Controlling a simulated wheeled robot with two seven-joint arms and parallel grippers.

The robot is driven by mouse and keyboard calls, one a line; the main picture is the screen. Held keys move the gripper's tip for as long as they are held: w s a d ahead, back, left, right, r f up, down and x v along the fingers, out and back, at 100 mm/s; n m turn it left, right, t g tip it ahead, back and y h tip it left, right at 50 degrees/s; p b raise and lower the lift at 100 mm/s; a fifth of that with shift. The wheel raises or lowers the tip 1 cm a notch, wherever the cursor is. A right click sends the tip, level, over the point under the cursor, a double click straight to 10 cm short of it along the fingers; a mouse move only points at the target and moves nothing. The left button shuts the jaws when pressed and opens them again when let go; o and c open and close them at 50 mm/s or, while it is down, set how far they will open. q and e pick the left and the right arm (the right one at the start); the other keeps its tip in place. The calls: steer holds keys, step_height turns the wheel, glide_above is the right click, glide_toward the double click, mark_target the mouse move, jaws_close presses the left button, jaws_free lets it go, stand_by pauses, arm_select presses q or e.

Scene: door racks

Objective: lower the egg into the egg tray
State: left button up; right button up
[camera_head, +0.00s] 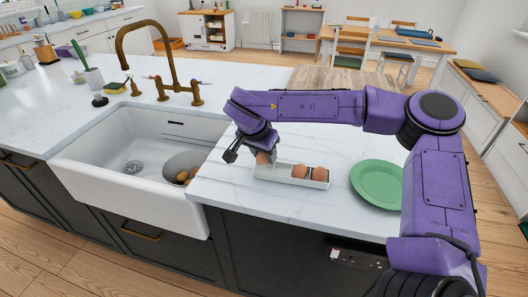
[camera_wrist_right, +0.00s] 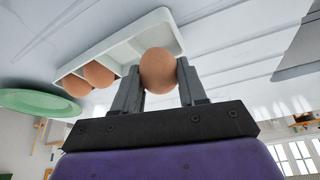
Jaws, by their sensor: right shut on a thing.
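The white egg tray (camera_head: 292,182) sits on the marble counter right of the sink. Two brown eggs rest in it toward its right end: one egg (camera_head: 299,171) and another egg (camera_head: 320,174). My right gripper (camera_head: 263,155) is shut on a third brown egg (camera_head: 262,158) at the tray's left end. The right wrist view shows this egg (camera_wrist_right: 158,70) between the two fingers, beside the tray's empty end (camera_wrist_right: 150,35). I cannot tell whether the held egg touches the tray. My left gripper is not in view.
A green plate (camera_head: 378,184) lies on the counter right of the tray. The white sink (camera_head: 125,185) on the left holds a grey bowl (camera_head: 180,164) with brown things inside. A brass faucet (camera_head: 160,60) stands behind the sink. Counter between tray and front edge is clear.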

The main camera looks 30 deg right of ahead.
steer(key=shift+f, duration=0.9)
stand_by(0.4)
steer(key=o, duration=0.8)
steer(key=shift+c, duration=0.2)
steer(key=b+v, duration=0.1)
steer(key=v, duration=0.9)
steer(key=shift+r, duration=0.25)
steer(key=shift+s+a, duration=0.1)
